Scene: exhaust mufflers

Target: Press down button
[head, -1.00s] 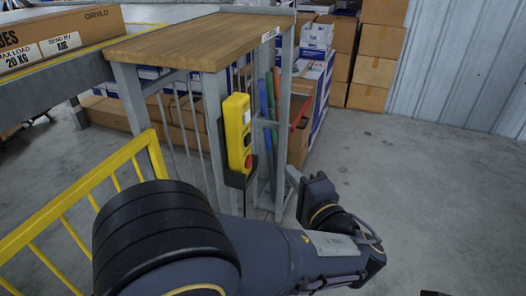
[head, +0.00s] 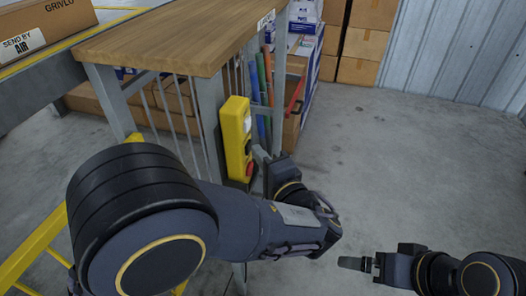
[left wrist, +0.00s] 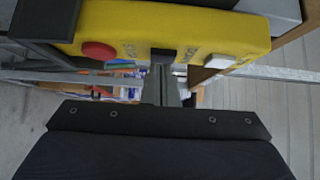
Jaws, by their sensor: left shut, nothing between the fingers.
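A yellow button box (head: 233,122) is mounted upright on the table's grey leg. In the head view it has a white button (head: 247,122) on top, a black button (head: 248,146) in the middle and a red button (head: 250,169) at the bottom. In the left wrist view the red button (left wrist: 98,50) is left, the black one (left wrist: 162,55) central and the white one (left wrist: 219,61) right. My left gripper (head: 258,155) is shut and empty, its tips (left wrist: 160,80) close to the black button; contact is unclear. My right gripper (head: 354,263) is low at right, away from the box.
A wooden-topped table (head: 175,38) stands behind the box. A yellow railing (head: 42,240) is at lower left. A carton (head: 45,22) lies on the conveyor at upper left. Stacked boxes (head: 364,42) stand at the back. The grey floor at right is clear.

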